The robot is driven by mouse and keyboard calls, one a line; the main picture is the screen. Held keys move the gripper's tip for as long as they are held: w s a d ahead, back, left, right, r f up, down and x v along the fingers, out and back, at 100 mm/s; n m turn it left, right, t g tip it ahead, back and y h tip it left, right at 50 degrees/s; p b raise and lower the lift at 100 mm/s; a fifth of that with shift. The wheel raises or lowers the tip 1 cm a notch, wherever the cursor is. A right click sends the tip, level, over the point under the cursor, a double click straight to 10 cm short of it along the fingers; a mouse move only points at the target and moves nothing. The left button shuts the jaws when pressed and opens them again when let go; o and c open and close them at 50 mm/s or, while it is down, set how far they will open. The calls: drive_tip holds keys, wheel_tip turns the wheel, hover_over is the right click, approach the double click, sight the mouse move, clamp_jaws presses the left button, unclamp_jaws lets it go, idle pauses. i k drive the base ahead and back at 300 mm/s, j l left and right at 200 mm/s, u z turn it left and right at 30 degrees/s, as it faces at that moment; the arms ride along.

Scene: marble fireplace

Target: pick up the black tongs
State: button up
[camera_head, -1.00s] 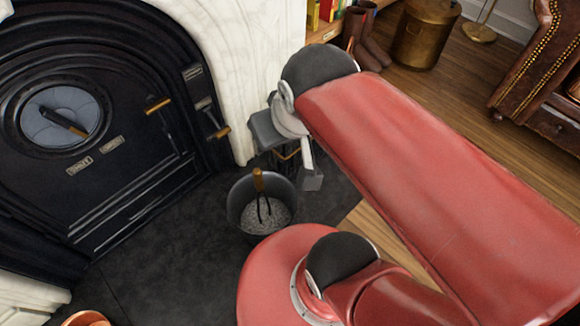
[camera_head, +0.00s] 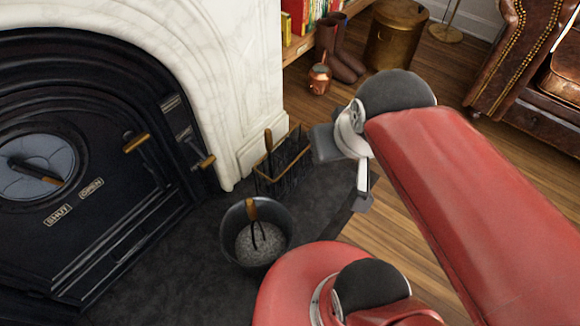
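A black two-pronged tool with a brown handle (camera_head: 252,211), which looks like the black tongs, stands in a dark metal bucket (camera_head: 234,243). Its prongs reach down into grey ash-like material, and their ends are hidden. The handle rises above the rim. My gripper (camera_head: 361,197) is in the air, to the right of the bucket and apart from it. I see it from the side, and nothing shows held in it. The spacing of its fingers is unclear.
A black wire basket (camera_head: 284,164) with another brown handle stands behind the bucket, by the white marble surround (camera_head: 222,70). The black stove front (camera_head: 95,150) is at left. A small copper pot (camera_head: 319,79), boots and a brass bin (camera_head: 394,36) stand farther back. Wooden floor lies open at right.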

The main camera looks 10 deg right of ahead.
sight(250, 205)
drive_tip(key=k+j+z, duration=0.25)
drive_tip(key=k+z, duration=0.7)
drive_tip(key=k, duration=0.05)
